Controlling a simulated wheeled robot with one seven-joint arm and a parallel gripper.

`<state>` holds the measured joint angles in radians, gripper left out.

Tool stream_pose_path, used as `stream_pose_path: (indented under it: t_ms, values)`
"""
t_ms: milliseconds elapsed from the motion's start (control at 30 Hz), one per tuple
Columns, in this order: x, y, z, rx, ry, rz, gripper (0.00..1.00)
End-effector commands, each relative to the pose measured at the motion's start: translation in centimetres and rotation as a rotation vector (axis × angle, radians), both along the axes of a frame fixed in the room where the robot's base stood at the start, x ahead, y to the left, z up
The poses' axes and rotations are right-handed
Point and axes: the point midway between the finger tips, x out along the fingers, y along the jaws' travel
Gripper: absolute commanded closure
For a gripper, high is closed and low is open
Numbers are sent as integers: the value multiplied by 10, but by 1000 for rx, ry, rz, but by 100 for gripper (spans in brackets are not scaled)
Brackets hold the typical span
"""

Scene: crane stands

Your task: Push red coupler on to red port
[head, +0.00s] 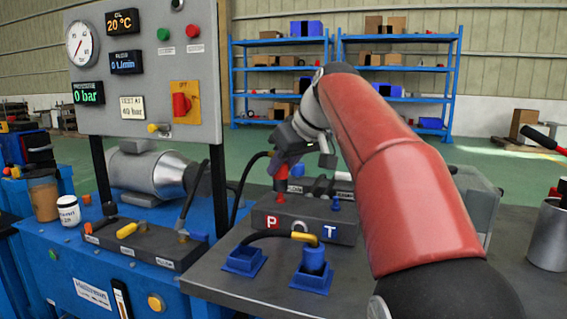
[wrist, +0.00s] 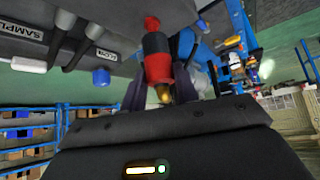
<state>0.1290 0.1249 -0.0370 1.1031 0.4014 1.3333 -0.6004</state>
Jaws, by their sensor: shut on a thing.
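My gripper (head: 284,166) is shut on the red coupler (head: 281,183), just above the dark port block. In the wrist view the red coupler (wrist: 157,60) stands between the fingers, with a brass end toward my palm. The red port (head: 280,198) is on top of the block, marked by a red P label (head: 272,221). The coupler is in line with the port, and a dark band lies between their red parts in the wrist view. I cannot tell whether they are fully joined.
A blue port (head: 336,203) stands on the same block, right of the red one. Two blue holders (head: 242,261) sit in front, one with a yellow-ended hose (head: 305,238). A gauge panel (head: 145,75) reading 0 bar rises at left. A black hose (head: 243,185) loops left of my gripper.

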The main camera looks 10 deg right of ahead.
Motion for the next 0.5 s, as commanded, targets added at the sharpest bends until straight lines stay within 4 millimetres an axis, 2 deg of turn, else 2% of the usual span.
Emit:
stream_pose_path:
  t_ms: [500]
  values:
    - [0, 0, -12, 0, -1, 0, 96]
